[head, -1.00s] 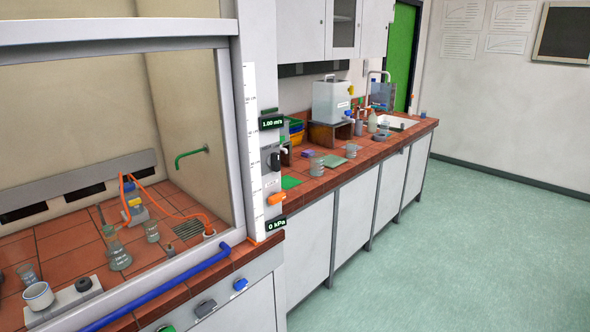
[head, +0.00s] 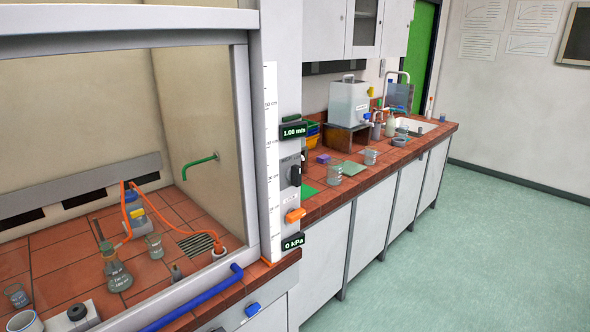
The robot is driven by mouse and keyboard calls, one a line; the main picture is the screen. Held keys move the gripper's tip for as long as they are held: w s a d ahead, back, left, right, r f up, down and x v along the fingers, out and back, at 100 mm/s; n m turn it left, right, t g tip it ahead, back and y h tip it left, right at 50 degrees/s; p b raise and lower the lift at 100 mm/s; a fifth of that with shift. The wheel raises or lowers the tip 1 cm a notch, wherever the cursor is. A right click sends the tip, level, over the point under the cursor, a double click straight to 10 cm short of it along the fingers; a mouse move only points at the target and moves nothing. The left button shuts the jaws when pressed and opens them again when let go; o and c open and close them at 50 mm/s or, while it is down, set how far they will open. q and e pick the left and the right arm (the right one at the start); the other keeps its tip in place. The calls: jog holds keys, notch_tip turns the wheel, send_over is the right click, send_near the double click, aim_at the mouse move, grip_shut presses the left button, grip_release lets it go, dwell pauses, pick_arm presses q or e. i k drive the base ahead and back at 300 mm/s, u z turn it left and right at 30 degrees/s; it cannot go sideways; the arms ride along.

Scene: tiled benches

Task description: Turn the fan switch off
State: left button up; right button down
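The fume hood's right post carries a control strip. On it is a black switch knob (head: 296,175), standing upright below the green "1.00 m/s" display (head: 294,131). I take this knob for the fan switch, but the small label (head: 290,198) under it is too small to read. An orange handle (head: 295,215) sticks out below the label, above the "0 kPa" display (head: 292,242). Neither of my grippers is in view.
The hood's worktop at left holds a flask (head: 117,275), beakers and an orange hose (head: 127,215). A blue bar (head: 195,300) runs along the hood's front edge. A tiled bench (head: 345,190) with glassware and a tank (head: 349,103) continues right. The green floor (head: 480,250) is clear.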

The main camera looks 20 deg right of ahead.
aim_at(294, 175)
jog(key=i, duration=0.05)
jog(key=z, duration=0.7)
